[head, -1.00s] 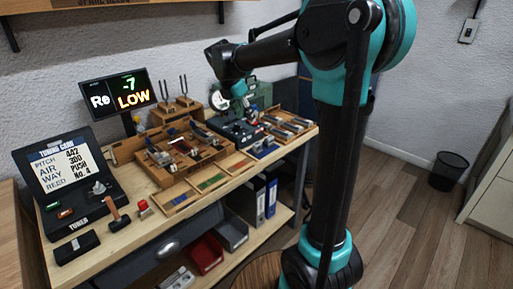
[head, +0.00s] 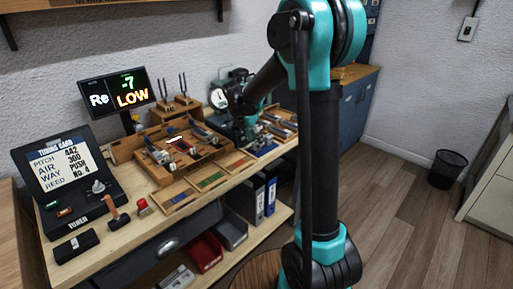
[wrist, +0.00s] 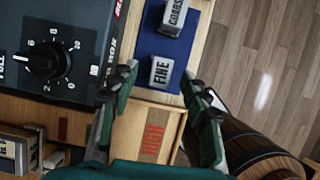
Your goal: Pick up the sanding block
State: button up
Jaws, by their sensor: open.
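In the wrist view a small pale grey block marked FINE (wrist: 161,72) lies on a blue mat (wrist: 187,57). A like block marked COARSE (wrist: 174,16) lies farther up on the same mat. These look like sanding blocks. My gripper (wrist: 160,81) is open and empty, its dark green fingers spread to the left and right of the FINE block in the picture. I cannot tell whether the fingertips are level with it or above it. In the head view my arm hides most of the blocks.
A dark box with a black knob (wrist: 43,61) stands close left of the mat. A wooden compartment marked HIGH (wrist: 150,140) lies below it. A wooden barrel (wrist: 258,150) stands off the bench edge at right. The head view shows the tuner screen (head: 118,92) at the bench's back.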

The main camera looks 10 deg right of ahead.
aim_at(256, 142)
jog(key=shift+x, duration=1.55)
jog(key=shift+c, duration=0.3)
grip_shut()
